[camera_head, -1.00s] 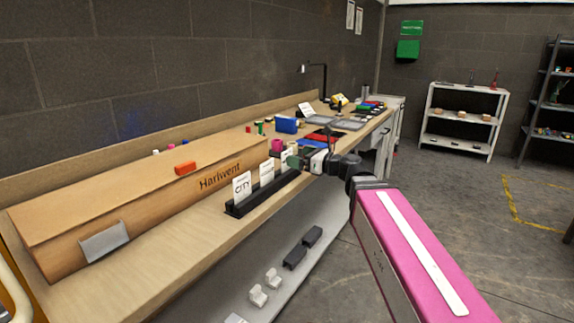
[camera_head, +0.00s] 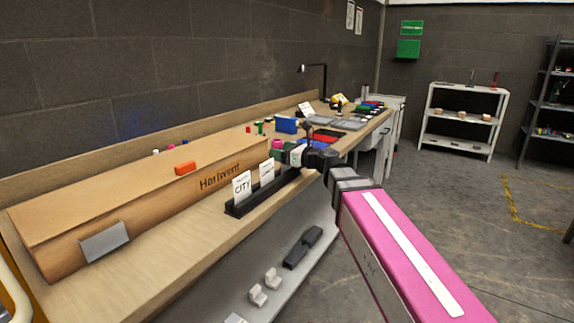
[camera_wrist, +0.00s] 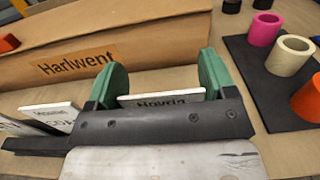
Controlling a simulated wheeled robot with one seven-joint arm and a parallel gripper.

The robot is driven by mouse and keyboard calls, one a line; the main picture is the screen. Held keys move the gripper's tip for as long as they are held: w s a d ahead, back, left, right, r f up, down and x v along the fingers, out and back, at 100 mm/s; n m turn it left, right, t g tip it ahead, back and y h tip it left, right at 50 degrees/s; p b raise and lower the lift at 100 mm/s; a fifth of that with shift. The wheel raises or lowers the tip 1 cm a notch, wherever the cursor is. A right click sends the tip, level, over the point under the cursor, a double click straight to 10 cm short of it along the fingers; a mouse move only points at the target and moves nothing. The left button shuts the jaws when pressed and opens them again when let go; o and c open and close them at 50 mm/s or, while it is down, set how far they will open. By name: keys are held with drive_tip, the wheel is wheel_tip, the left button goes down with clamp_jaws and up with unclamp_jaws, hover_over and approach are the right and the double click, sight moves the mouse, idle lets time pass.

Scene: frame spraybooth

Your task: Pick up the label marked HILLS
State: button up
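My gripper (camera_wrist: 160,82), with two green fingers, is over the right end of the black label rack (camera_head: 236,208). In the wrist view the fingers are apart, one at each side of a white label (camera_wrist: 165,98). Only a small line of text shows on it; its large word is hidden behind my gripper, so I cannot read HILLS. Whether the fingers touch it is unclear. To its left in the rack stand a label with partly hidden text (camera_wrist: 50,113) and a label reading CITY (camera_head: 242,187). In the head view my gripper (camera_head: 283,154) hides the third label.
A long cardboard box (camera_head: 150,208) marked Harlwent lies behind the rack. Pink (camera_wrist: 264,29), cream (camera_wrist: 290,56) and orange (camera_wrist: 308,98) rolls stand on a dark mat to the right. The wooden bench front at left is clear.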

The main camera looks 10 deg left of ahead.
drive_tip(key=c, duration=0.4)
drive_tip(key=shift+r, duration=0.15)
